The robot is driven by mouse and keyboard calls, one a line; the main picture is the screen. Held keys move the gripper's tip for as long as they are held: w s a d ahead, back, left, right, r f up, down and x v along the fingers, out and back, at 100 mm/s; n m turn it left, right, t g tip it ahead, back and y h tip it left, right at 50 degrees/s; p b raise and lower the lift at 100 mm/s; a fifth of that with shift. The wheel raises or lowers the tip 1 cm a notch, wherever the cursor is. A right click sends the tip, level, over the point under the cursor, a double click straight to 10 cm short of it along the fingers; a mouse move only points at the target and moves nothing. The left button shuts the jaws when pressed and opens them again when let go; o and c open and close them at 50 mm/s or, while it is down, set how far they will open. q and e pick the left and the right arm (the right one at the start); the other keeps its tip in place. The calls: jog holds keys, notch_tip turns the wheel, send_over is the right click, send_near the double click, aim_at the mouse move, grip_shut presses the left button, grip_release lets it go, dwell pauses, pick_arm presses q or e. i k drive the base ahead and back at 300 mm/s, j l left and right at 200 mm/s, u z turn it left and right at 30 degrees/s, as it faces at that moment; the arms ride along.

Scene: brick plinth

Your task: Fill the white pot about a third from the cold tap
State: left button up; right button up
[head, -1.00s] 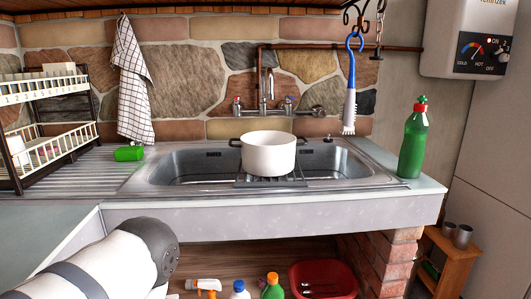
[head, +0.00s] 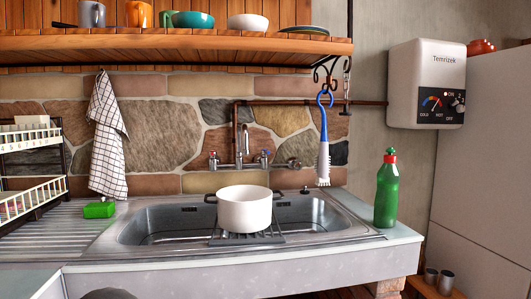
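The white pot (head: 244,212) stands upright on a dark slatted rack (head: 246,240) over the steel sink (head: 150,228). It has two dark side handles; its inside is hidden from this angle. The tap spout (head: 245,146) is on the wall behind and above the pot. The blue-marked tap (head: 264,158) is right of the spout, and the red-marked tap (head: 213,160) is left of it. No water stream is visible. Neither gripper is in view; only a dark part of my arm shows at the bottom edge.
A green bottle (head: 387,194) stands on the right counter end. A blue-handled brush (head: 324,140) hangs right of the taps. A green sponge (head: 99,209) lies on the left drainboard near the dish rack (head: 40,175). A wooden shelf (head: 200,45) with crockery overhangs the taps.

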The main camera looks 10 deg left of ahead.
aim_at(264, 152)
jog(key=i+l+u, duration=0.15)
jog(key=l, duration=0.3)
jog(key=i+l+u, duration=0.15)
jog(key=l, duration=0.3)
jog(key=i+l+u, duration=0.15)
jog(key=l, duration=0.35)
jog(key=i+l+u, duration=0.15)
jog(key=l, duration=0.3)
jog(key=l+u, duration=0.15)
jog(key=l, duration=0.35)
jog(key=i, duration=0.05)
